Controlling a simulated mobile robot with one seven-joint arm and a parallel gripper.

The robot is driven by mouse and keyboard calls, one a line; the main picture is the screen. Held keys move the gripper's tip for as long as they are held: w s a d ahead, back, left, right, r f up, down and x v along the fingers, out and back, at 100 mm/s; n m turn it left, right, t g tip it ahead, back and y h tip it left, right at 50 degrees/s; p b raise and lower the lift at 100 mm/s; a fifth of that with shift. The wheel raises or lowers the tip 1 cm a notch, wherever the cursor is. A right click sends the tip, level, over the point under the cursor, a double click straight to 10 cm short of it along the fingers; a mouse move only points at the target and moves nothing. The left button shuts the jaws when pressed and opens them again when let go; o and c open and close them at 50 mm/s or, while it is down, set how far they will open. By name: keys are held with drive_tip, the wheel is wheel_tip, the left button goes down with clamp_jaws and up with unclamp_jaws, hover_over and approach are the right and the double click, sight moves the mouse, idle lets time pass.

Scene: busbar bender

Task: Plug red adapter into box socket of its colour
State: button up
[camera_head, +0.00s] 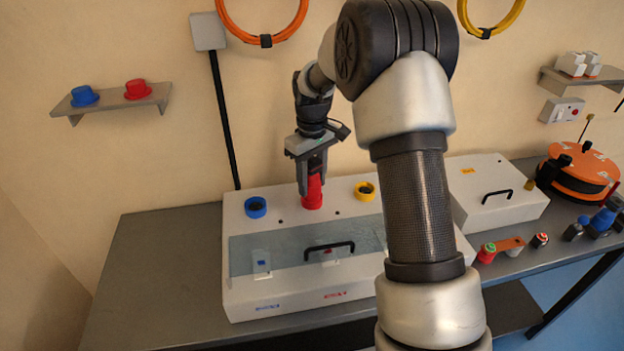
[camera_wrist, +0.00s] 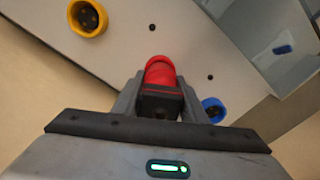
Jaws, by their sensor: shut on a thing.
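My gripper (camera_head: 312,180) is shut on the red adapter (camera_head: 314,185) and points down over the white box (camera_head: 285,285). The adapter is roughly upright at the middle of the box top, between the blue socket (camera_head: 256,207) and the yellow socket (camera_head: 365,190). In the wrist view the red adapter (camera_wrist: 160,72) with its dark rear part sits between the fingers. Red also shows at its foot, in line with the two sockets. The red socket's opening is hidden, and I cannot tell how deep the adapter sits.
The box has a clear window panel with a black handle (camera_head: 330,248). A second white box (camera_head: 485,205) stands to the right. A wall shelf (camera_head: 115,104) holds a blue and a red piece. An orange round device (camera_head: 580,175) is at the far right. The table's left side is bare.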

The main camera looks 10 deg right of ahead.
drive_tip(key=shift+f+b, duration=0.35)
drive_tip(key=shift+f, duration=0.35)
drive_tip(key=o, duration=1.2)
drive_tip(key=shift+o, duration=0.2)
wheel_tip(320, 180, up, 17)
drive_tip(key=shift+r+p, duration=0.2)
drive_tip(key=shift+p, duration=0.2)
